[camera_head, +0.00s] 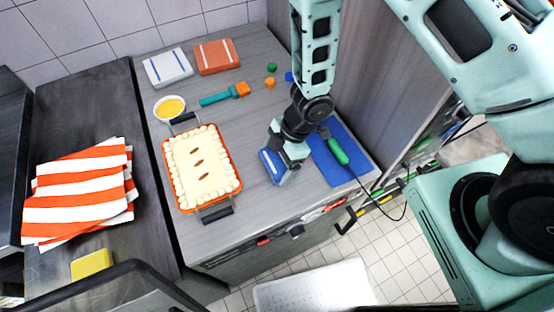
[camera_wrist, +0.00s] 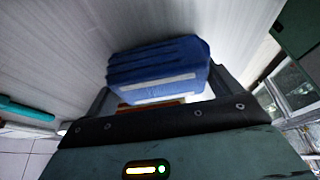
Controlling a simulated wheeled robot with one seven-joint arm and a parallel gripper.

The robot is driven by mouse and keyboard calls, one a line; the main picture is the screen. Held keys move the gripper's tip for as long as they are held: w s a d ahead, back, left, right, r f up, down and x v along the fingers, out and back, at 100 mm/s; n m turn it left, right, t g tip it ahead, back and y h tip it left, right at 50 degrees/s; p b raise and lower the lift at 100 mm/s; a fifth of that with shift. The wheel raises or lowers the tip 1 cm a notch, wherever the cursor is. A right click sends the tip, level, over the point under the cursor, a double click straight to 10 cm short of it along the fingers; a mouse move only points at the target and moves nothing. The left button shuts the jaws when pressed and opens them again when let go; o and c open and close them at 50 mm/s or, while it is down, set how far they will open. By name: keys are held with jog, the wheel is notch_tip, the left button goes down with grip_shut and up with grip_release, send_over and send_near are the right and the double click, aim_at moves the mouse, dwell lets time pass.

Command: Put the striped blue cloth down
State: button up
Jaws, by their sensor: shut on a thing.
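The striped blue cloth (camera_head: 271,168) is a small folded blue bundle with a white stripe. My gripper (camera_head: 284,161) is shut on it, over the grey counter between the baking dish and the blue board. The cloth also fills the middle of the wrist view (camera_wrist: 157,62), held between the two dark fingers (camera_wrist: 160,95). I cannot tell whether its underside touches the counter.
An orange baking dish (camera_head: 238,190) with a pie stands left of the cloth. A blue board (camera_head: 352,171) with a green-handled tool (camera_head: 338,151) lies right. Folded white (camera_head: 167,67) and orange (camera_head: 217,57) cloths lie at the back. Bare counter (camera_head: 250,222) shows in front.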

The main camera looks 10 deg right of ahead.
jog(key=shift+f, duration=0.3)
jog(key=shift+f, duration=0.15)
jog(key=o, duration=0.7)
jog(key=shift+o, duration=0.2)
